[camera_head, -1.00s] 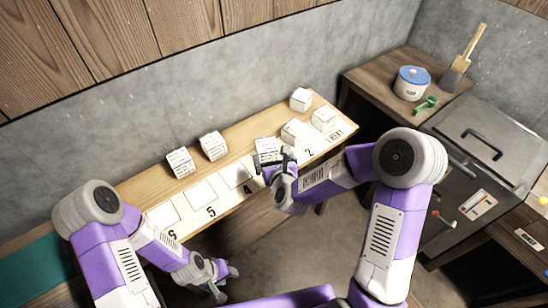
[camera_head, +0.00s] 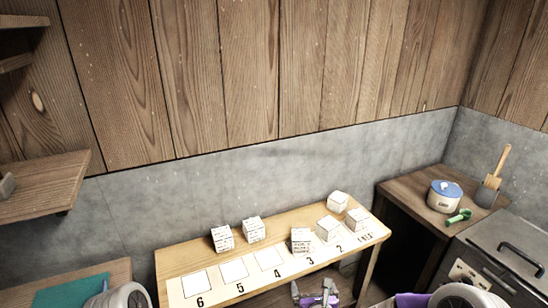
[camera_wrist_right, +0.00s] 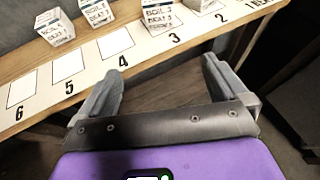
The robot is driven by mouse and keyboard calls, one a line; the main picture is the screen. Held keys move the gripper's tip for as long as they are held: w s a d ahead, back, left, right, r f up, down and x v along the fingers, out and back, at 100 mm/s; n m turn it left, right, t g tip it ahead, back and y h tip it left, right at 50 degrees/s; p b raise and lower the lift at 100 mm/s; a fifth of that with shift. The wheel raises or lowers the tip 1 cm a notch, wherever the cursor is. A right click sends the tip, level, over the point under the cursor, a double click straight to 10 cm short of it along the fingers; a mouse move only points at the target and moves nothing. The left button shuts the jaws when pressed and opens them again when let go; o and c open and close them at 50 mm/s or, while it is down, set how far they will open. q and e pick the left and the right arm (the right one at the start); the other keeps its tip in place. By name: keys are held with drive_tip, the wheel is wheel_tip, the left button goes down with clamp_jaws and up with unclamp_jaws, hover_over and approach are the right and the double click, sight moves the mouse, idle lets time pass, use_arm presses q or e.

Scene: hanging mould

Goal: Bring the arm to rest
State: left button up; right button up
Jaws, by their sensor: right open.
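My right gripper (camera_head: 315,293) shows at the bottom edge of the head view, in front of the bench and apart from it. In the right wrist view its two fingers (camera_wrist_right: 160,72) are spread wide with nothing between them. Beyond them is the wooden bench (camera_head: 180,262) with a white numbered strip (camera_wrist_right: 95,62). A white printed cube (camera_head: 301,241) stands at square 3, and it also shows in the right wrist view (camera_wrist_right: 158,17). My left gripper is out of view; only a rounded part of my left arm shows at bottom left.
White cubes stand near squares 2 (camera_head: 328,229) and 1 (camera_head: 357,220), and others at the back (camera_head: 222,238) (camera_head: 253,230) (camera_head: 338,201). Squares 4, 5 and 6 are bare. A side table (camera_head: 412,200) holds a blue-lidded pot (camera_head: 445,197) and green scoop (camera_head: 459,216).

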drive_tip(key=s+a+f+n+g+y, duration=0.2)
drive_tip(key=s+f+n+g, duration=0.4)
drive_tip(key=f+n, duration=0.8)
drive_tip(key=s+f+n+g+y, duration=0.1)
drive_tip(key=s+f+n+g, duration=0.2)
drive_tip(key=s+n, duration=0.6)
drive_tip(key=s+f+n+g, duration=0.3)
drive_tip(key=s+f+n, duration=0.4)
drive_tip(key=s+n, duration=0.2)
drive_tip(key=shift+s+d+f+g+y, duration=0.25)
drive_tip(key=shift+s+g+y, duration=0.15)
